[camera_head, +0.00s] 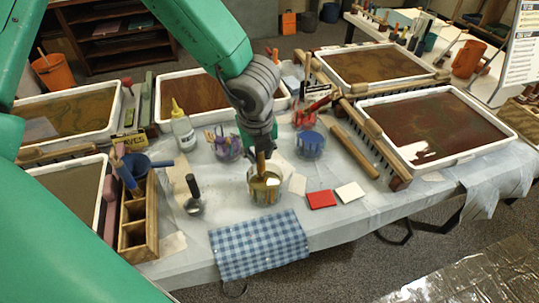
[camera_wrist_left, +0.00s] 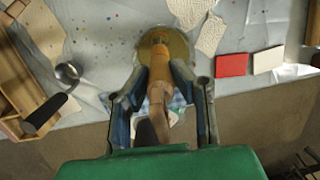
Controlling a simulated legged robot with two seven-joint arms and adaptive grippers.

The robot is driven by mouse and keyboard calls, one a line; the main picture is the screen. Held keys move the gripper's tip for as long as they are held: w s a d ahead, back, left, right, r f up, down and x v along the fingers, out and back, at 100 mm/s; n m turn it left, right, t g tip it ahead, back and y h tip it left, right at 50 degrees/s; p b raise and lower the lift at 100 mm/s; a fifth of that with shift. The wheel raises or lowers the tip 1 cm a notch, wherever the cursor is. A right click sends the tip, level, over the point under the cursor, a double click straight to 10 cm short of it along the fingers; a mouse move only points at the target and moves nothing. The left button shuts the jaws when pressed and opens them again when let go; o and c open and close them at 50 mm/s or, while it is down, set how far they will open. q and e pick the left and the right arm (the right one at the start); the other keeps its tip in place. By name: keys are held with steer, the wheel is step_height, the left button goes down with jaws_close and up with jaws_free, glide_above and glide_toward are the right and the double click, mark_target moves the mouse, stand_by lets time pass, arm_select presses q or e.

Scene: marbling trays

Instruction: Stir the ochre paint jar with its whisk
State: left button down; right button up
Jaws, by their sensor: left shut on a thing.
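The ochre paint jar (camera_head: 265,188) stands near the front edge of the table, just behind the blue checked cloth. In the left wrist view the ochre paint (camera_wrist_left: 176,41) shows as a round surface. My left gripper (camera_head: 262,148) is above the jar and points down. It is shut on the whisk's wooden handle (camera_wrist_left: 159,75), which stands roughly upright between the fingers. The handle's lower end goes down into the jar; the whisk's wires are hidden. My right gripper is not in view.
A ladle (camera_head: 193,198) lies left, beside a wooden caddy (camera_head: 139,235). Red (camera_head: 321,200) and white (camera_head: 350,192) blocks lie right. The checked cloth (camera_head: 258,245) hangs over the front edge.

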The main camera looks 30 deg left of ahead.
arm_select(q)
steer(key=shift+s+d+f+b, duration=0.1)
steer(key=shift+s+d+b, duration=0.25)
steer(key=shift+s, duration=0.1)
steer(key=shift+d+r, duration=0.25)
steer(key=shift+d, duration=0.25)
steer(key=r+p, duration=0.3)
steer(key=shift+a, duration=0.4)
steer(key=shift+w+p+v, duration=0.2)
steer(key=shift+p+v, duration=0.65)
steer(key=shift+v, duration=0.1)
steer(key=shift+w+p+v, duration=0.15)
steer(key=shift+p+v, duration=0.7)
steer(key=shift+v, duration=0.05)
steer(key=shift+w+p+v, duration=0.2)
steer(key=shift+p+v, duration=0.65)
steer(key=shift+v, duration=0.1)
steer(key=shift+r, duration=0.1)
steer(key=shift+r, duration=0.15)
